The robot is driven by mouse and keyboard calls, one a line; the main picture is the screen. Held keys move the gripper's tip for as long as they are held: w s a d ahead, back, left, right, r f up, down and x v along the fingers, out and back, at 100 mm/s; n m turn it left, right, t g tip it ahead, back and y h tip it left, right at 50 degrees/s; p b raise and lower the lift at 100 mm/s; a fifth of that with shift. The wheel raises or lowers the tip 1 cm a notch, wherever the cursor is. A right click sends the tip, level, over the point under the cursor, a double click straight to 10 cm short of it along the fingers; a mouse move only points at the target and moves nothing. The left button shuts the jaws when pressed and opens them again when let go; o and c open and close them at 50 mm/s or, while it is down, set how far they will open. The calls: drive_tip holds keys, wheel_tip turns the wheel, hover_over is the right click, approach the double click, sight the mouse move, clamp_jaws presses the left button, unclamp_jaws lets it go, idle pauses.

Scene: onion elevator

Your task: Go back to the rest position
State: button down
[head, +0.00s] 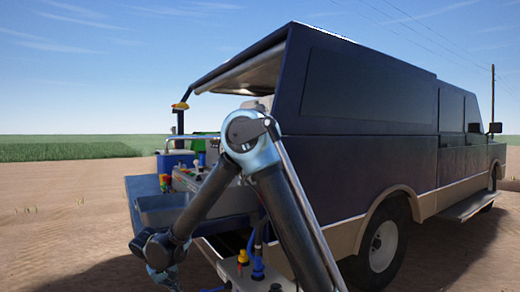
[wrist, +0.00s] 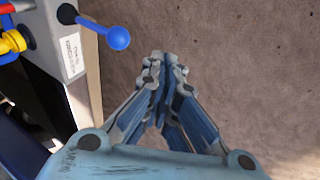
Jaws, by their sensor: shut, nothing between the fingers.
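My gripper (wrist: 165,65) is shut and empty in the wrist view, its fingertips meeting above bare brown dirt. In the head view my arm folds at a raised elbow and reaches down to the lower left. The wrist end hangs low beside the rear of the van, and the fingers are cut off or too small to make out there. In the wrist view, a grey control box (wrist: 70,75) with a blue ball-ended lever (wrist: 118,38) stands to the left of my gripper, apart from it.
A dark van (head: 360,110) with its rear hatch raised stands at the right. Its blue rear deck (head: 150,190) carries controls. A pale panel with a blue knob (head: 258,270) sits low behind my arm. Open dirt (head: 60,230) lies to the left.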

drive_tip(key=d+r+m+g, duration=0.1)
drive_tip(key=d+r, duration=0.3)
drive_tip(key=d, duration=0.6)
drive_tip(key=d+r+m+y, duration=0.1)
drive_tip(key=d+r, duration=0.3)
drive_tip(key=d, duration=0.6)
drive_tip(key=d+r+m+g, duration=0.1)
drive_tip(key=d+r, duration=0.2)
drive_tip(key=d, duration=0.6)
drive_tip(key=s+d+m+y, duration=0.1)
drive_tip(key=s+d, duration=0.7)
drive_tip(key=d, duration=0.5)
drive_tip(key=s+d+f+m, duration=0.1)
drive_tip(key=s+d+f, duration=0.1)
drive_tip(key=s, duration=0.3)
drive_tip(key=s+d+f+m+y, duration=0.1)
drive_tip(key=s+d+f, duration=0.2)
drive_tip(key=s, duration=0.2)
drive_tip(key=shift+d, duration=0.35)
drive_tip(key=shift+w, duration=0.1)
